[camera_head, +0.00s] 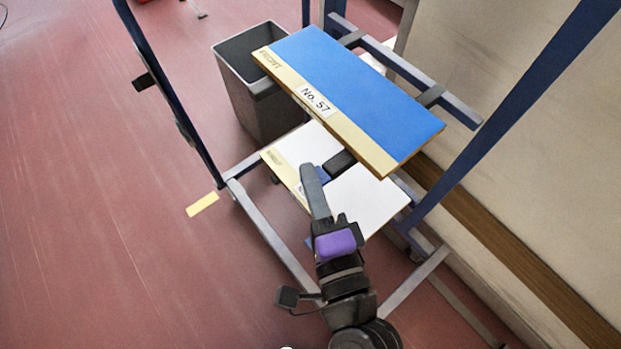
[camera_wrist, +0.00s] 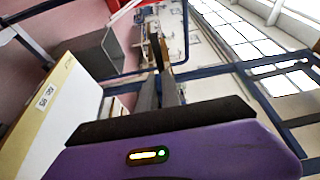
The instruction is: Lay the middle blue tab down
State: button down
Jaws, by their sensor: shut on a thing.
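My gripper (camera_head: 309,170) reaches over the lower white board (camera_head: 375,197) of a blue rack. It also shows in the wrist view (camera_wrist: 160,75), its fingers close together on a thin dark piece between the tips. A small blue patch (camera_head: 323,175) shows right beside the fingers in the head view. It seems to be part of the blue tab, mostly hidden by the fingers. Another bit of blue (camera_head: 309,242) shows at the board's near edge. I cannot tell how far the held tab is tilted.
A grey bin (camera_head: 240,90) stands behind the rack. A blue post (camera_head: 500,110) rises at right. Open floor lies left.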

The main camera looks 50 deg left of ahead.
jog(key=shift+f, duration=0.1)
jog(key=c, duration=1.5)
grip_release()
jog(key=shift+c, duration=0.2)
jog(key=b+v, duration=0.1)
jog(key=v, duration=0.7)
